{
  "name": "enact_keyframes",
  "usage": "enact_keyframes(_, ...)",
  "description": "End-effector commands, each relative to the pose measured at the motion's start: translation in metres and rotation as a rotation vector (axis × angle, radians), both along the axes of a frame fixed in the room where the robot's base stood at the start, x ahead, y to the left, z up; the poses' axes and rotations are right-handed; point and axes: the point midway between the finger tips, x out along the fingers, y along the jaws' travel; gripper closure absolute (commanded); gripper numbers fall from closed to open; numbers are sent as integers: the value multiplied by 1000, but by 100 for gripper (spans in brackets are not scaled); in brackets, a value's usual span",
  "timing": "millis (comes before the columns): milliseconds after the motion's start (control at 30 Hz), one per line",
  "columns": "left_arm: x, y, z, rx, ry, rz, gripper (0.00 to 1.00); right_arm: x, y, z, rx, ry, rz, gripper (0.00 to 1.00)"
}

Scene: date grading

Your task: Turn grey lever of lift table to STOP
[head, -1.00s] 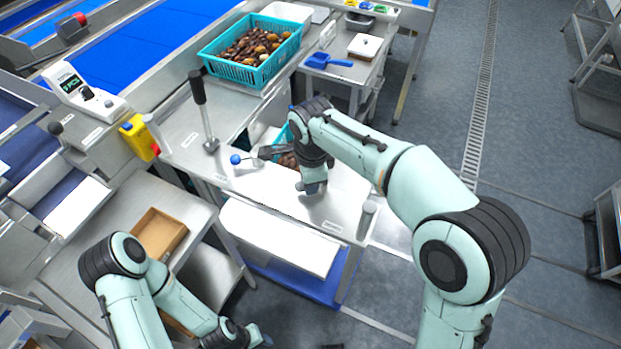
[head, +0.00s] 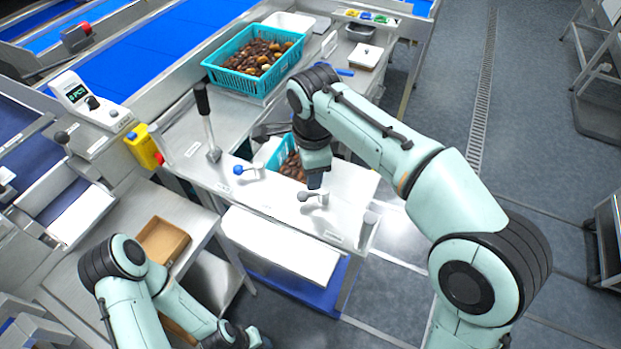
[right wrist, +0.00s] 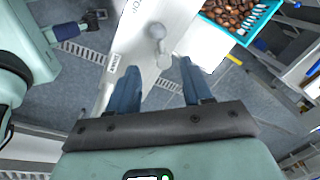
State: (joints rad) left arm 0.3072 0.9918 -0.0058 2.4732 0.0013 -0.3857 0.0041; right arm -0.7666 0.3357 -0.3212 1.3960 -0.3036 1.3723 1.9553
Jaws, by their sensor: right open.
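The grey lever (head: 305,195) stands on the steel top plate of the lift table (head: 345,190), its round knob pointing left in the head view. In the right wrist view the lever (right wrist: 157,38) lies beyond my fingertips, roughly between their lines, near a partly cut-off label ending in "TOP". My right gripper (head: 316,178) is above the plate beside the lever. In the right wrist view its two blue fingers (right wrist: 159,78) are apart with nothing between them. My left arm is low at the left in the head view; its gripper's jaws cannot be made out.
A blue-knobbed lever (head: 240,170) and a tall black-handled lever (head: 203,100) stand left of the grey one. A teal crate of dates (head: 272,152) is behind my right gripper. A short grey post (head: 368,228) stands at the plate's right end.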

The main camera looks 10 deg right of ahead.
Motion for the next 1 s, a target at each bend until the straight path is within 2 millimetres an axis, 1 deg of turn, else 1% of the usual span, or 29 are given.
enact_keyframes(33, 3, 0, 4, 0, -4, 0, 57, 0, 0, 12, 2, -6, 0, 50)
enact_keyframes(100, 5, 0, 7, 0, -7, 0, 57, -1, 0, 23, 1, -4, 0, 50)
enact_keyframes(200, 7, 0, 9, 0, -9, 0, 57, -3, 0, 33, 1, -3, 0, 50)
enact_keyframes(300, 8, 0, 10, 0, -9, 0, 57, -4, 0, 37, 0, 0, 0, 50)
enact_keyframes(1000, 8, 0, 9, 0, -9, 0, 57, -4, 0, 38, 0, 1, 0, 50)
